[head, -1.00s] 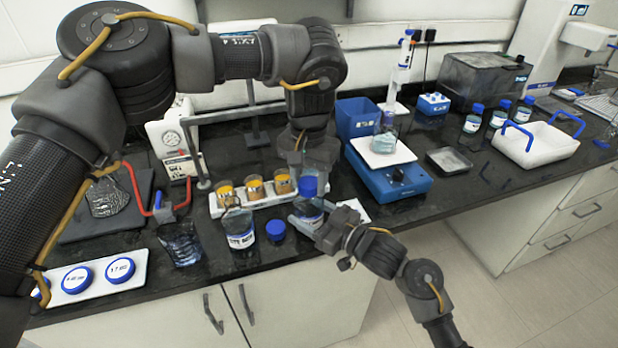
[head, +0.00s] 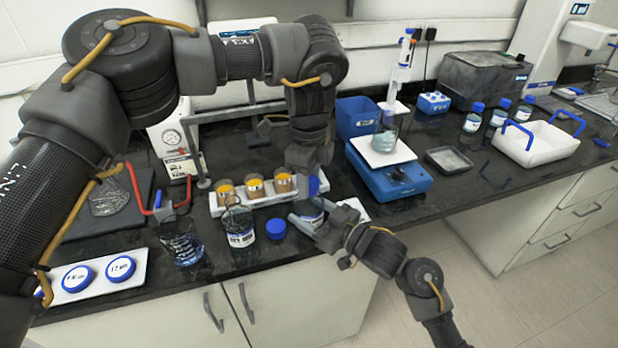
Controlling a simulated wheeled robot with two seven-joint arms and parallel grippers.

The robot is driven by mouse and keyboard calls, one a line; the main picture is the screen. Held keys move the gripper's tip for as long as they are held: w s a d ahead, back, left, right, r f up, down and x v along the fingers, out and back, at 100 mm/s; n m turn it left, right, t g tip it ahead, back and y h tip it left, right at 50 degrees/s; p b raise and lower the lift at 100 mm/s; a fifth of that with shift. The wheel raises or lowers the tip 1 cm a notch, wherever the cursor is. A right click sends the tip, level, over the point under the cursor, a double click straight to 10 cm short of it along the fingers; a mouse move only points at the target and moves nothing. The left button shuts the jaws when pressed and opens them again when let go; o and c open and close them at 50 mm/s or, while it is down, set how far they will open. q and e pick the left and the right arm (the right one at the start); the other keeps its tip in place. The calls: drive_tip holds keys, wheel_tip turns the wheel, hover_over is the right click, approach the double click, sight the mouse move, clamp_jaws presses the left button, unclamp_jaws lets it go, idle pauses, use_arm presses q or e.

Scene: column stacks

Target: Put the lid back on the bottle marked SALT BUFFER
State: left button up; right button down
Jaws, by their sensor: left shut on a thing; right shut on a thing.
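My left gripper (head: 306,168) reaches down from above and is shut on a blue lid (head: 314,187), which it partly hides. The lid is just above or at the mouth of a bottle (head: 311,208); I cannot tell whether they touch. My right gripper (head: 308,220) comes from the lower right and is shut around that bottle, which stands upright on the counter. Its label is mostly hidden, so I cannot read it. Another bottle (head: 240,228), open with a white label, stands to the left. A loose blue lid (head: 275,229) lies between the two bottles.
A white rack (head: 228,209) with amber-filled jars stands just behind the bottles. A blue stirrer (head: 391,181) is at the right. The counter's front edge is close.

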use_arm(q)
drive_tip(key=m, duration=0.7)
drive_tip(key=shift+m, duration=0.4)
drive_tip(key=m, duration=0.4)
drive_tip(key=shift+m, duration=0.4)
drive_tip(key=m, duration=1)
drive_tip(key=shift+m, duration=0.3)
drive_tip(key=m, duration=1.3)
drive_tip(key=shift+f, duration=0.1)
drive_tip(key=m, duration=1.1)
drive_tip(key=shift+d, duration=0.1)
drive_tip(key=o, duration=1.1)
